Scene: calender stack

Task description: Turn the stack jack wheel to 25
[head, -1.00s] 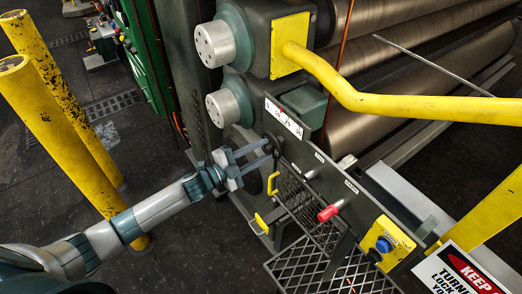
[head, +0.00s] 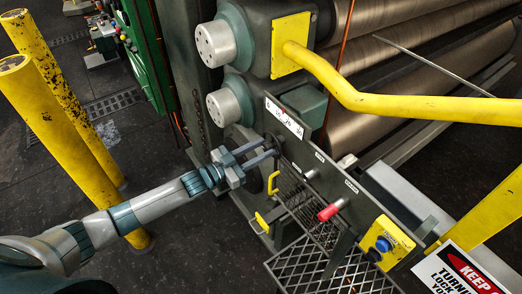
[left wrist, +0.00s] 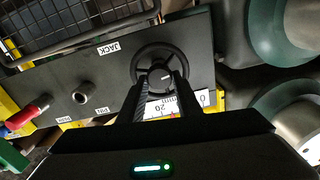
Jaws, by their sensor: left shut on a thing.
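The stack jack wheel (left wrist: 160,69) is a small black handwheel on a dark panel beside a JACK label (left wrist: 115,47). My left gripper (left wrist: 159,86) is shut on the wheel, its two fingers reaching in at the hub. In the head view the left gripper (head: 270,156) comes to the panel from the left and hides most of the wheel. A white scale (head: 284,118) with numbers lies along the panel edge by the wheel. In the left wrist view the scale (left wrist: 185,103) shows a 20, partly covered by a finger; I cannot tell the exact reading. My right gripper is not in view.
A red-handled lever (head: 328,212) and a yellow box with a blue button (head: 383,244) are farther along the panel. A mesh guard (head: 320,235) is below. A yellow rail (head: 400,105) crosses above right. Yellow posts (head: 75,150) stand at the left.

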